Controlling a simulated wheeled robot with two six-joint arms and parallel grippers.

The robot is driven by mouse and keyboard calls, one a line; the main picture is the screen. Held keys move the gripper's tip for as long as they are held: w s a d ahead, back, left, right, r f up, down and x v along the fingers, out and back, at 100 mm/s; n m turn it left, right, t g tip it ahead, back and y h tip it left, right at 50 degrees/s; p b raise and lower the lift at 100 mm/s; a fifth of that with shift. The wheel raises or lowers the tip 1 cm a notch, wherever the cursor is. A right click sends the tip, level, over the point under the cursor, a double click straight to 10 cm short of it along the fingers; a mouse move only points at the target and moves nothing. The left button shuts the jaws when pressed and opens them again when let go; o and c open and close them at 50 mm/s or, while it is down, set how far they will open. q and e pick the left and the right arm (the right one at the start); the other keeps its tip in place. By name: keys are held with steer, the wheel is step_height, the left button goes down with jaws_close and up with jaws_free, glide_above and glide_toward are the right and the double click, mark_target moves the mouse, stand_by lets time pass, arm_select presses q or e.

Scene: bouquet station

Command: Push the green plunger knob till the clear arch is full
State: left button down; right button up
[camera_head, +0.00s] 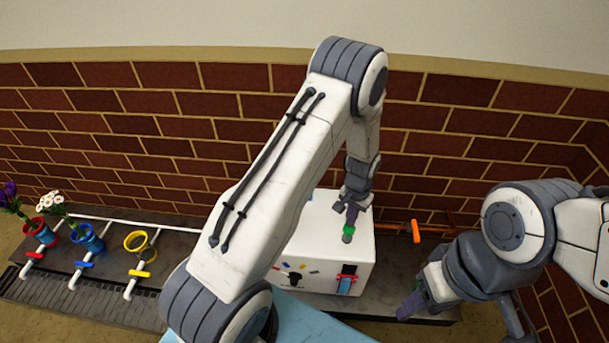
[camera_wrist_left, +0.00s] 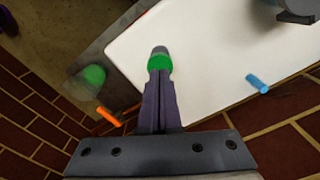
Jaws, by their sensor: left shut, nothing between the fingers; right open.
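The green plunger knob (camera_head: 348,234) stands at the top of the white box (camera_head: 325,240). My left gripper (camera_head: 351,213) is shut and empty, pointing down with its fingertips right at the knob. In the left wrist view the purple fingers (camera_wrist_left: 160,80) end at the green knob (camera_wrist_left: 160,62), which has a grey top; whether they touch it I cannot tell. I cannot make out the clear arch for certain. My right gripper (camera_head: 409,307) is open, low at the right near the counter's front edge.
An orange handle (camera_head: 416,231) stands right of the box. The box front has a blue strip with a red piece (camera_head: 346,280) and a black knob (camera_head: 295,278). Red, blue and yellow holders (camera_head: 140,242) stand at left, two with flowers. A brick wall is behind.

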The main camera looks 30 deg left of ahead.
arm_select(q)
steer(key=shift+f+b, duration=1.15)
steer(key=shift+f, duration=0.9)
steer(key=shift+r, duration=0.2)
step_height(320, 180, up, 4)
steer(key=p, duration=0.4)
steer(key=shift+r, duration=0.25)
steer(key=shift+f, duration=0.1)
